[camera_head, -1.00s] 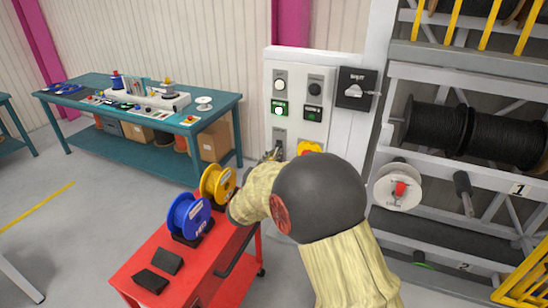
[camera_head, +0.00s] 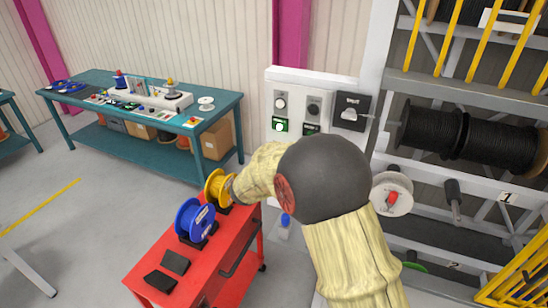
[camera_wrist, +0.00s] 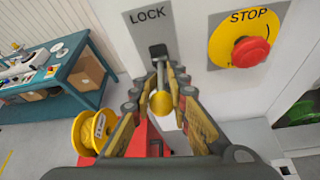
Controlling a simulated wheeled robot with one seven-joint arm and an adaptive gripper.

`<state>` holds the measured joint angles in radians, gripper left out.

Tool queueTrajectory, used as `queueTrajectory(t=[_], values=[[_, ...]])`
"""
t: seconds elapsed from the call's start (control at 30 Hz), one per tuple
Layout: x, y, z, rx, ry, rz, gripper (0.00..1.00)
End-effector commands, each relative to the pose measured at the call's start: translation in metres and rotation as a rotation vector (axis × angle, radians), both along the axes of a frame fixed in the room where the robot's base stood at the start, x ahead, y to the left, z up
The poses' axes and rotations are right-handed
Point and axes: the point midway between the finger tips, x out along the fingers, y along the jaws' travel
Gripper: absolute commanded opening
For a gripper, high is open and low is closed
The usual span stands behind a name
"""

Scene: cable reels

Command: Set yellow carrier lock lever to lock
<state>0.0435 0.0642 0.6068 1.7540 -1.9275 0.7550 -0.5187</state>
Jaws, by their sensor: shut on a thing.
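The lock lever shows in the wrist view as a grey rod with a round yellow knob (camera_wrist: 161,104). It comes out of a dark slot in a grey plate marked LOCK (camera_wrist: 147,17) and points down toward the camera, with the label above it. My gripper (camera_wrist: 162,90) is shut on the lever, with one finger on each side of the rod and knob. In the head view my arm hides the gripper and the lever.
A red stop button (camera_wrist: 250,51) on a yellow disc is close right of the lever. A red cart (camera_head: 222,262) holds a yellow reel (camera_head: 216,187) and a blue reel (camera_head: 194,220). A rack with black cable reels (camera_head: 432,128) stands right of the panel (camera_head: 298,78).

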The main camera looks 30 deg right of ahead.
Motion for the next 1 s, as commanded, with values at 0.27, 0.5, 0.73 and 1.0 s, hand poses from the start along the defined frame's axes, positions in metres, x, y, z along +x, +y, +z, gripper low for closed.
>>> queueTrajectory(t=[0.27, 0.5, 0.73, 1.0], values=[[-0.001, -0.002, 0.011, 0.107, 0.086, -0.003, 0.00], [-0.001, -0.002, 0.016, 0.188, 0.150, -0.003, 0.00], [-0.001, -0.003, 0.019, 0.260, 0.206, -0.004, 0.00], [0.000, -0.004, 0.021, 0.328, 0.259, -0.005, 0.00]])
